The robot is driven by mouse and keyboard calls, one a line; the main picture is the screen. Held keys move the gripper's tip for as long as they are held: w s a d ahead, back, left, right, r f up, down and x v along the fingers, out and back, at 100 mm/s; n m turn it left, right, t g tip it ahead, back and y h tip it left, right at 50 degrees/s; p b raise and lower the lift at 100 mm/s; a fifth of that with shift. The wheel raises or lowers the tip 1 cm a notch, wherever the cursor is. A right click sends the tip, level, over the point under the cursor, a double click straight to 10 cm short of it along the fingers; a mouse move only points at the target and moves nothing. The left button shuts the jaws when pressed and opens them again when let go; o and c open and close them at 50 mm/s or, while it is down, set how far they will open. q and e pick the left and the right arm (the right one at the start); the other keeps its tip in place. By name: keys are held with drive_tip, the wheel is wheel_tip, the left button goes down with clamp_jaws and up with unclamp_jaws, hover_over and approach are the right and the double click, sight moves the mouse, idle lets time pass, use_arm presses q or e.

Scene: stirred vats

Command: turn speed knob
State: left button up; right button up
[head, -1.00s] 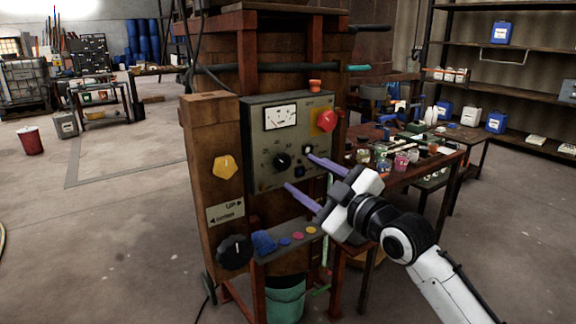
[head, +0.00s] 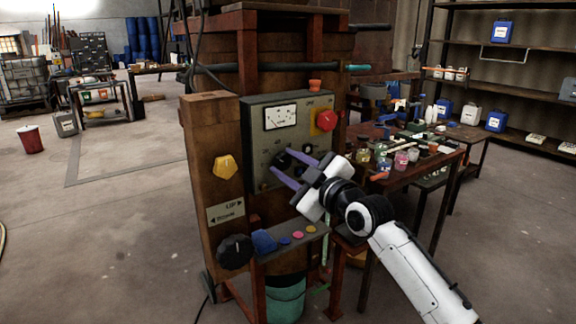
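The grey control panel (head: 258,135) stands on the wooden side of the vat, with a white meter at its top. The round black knob (head: 281,159) sits in the panel's lower middle, partly hidden by my fingers. My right gripper (head: 280,160) reaches in from the lower right, its two purple fingers on either side of this knob. My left gripper is not in view.
A red knob (head: 326,121) is at the panel's upper right. A yellow knob (head: 226,167) and a larger black knob (head: 235,251) are on the wooden post at left. A cluttered table (head: 445,160) stands right.

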drive_tip(key=c, duration=0.5)
drive_tip(key=m+p, duration=0.1)
drive_tip(key=m, duration=0.3)
drive_tip(key=shift+m+p, duration=0.3)
drive_tip(key=shift+p, duration=0.1)
drive_tip(key=m+p, duration=0.1)
drive_tip(key=m, duration=0.4)
idle(0.4)
drive_tip(key=o, duration=1.1)
drive_tip(key=shift+c, duration=0.2)
drive_tip(key=shift+s, duration=0.1)
